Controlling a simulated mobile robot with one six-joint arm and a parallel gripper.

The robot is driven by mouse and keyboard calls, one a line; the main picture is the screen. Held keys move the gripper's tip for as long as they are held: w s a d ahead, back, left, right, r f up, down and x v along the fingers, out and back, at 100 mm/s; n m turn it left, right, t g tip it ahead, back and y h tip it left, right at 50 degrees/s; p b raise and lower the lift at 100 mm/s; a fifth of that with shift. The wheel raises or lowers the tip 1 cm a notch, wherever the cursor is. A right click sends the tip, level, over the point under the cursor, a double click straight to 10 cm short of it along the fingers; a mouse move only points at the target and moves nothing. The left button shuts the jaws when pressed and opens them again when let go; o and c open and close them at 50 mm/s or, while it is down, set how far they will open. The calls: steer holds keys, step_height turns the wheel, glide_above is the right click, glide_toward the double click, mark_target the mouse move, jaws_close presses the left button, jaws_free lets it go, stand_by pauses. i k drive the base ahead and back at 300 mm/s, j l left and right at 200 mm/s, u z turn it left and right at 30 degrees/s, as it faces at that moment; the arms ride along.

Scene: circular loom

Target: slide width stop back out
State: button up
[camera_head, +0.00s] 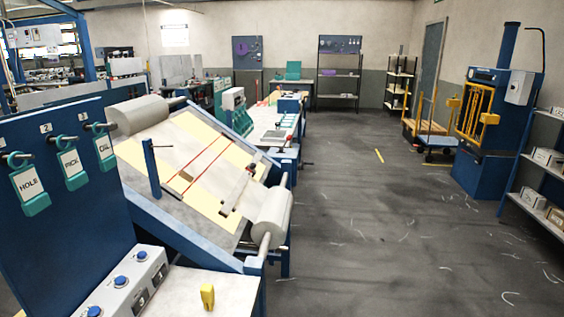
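A sloped inspection table (140,178) with a blue frame stands at the centre left, with pale fabric (190,146) stretched between two rolls. A narrow grey bar with small dark parts (237,192) lies across the lower right of the sloped surface; it may be the width stop, but it is too small to be sure. Two thin red lines (203,161) run across the fabric to its left. My gripper is not in this view.
A grey roll (272,217) sits at the table's lower end and another roll (138,114) at its upper end. A thin blue post (152,167) rises at the near side. A blue tag board (50,215), button box (128,284) and yellow item (207,296) are nearest. The floor (390,230) at right is open.

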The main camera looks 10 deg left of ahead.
mark_target(251, 168)
steer(key=i+l, duration=0.1)
steer(key=i, duration=0.95)
steer(key=i+l+u, duration=0.1)
steer(key=i, duration=0.95)
steer(key=i+j, duration=0.25)
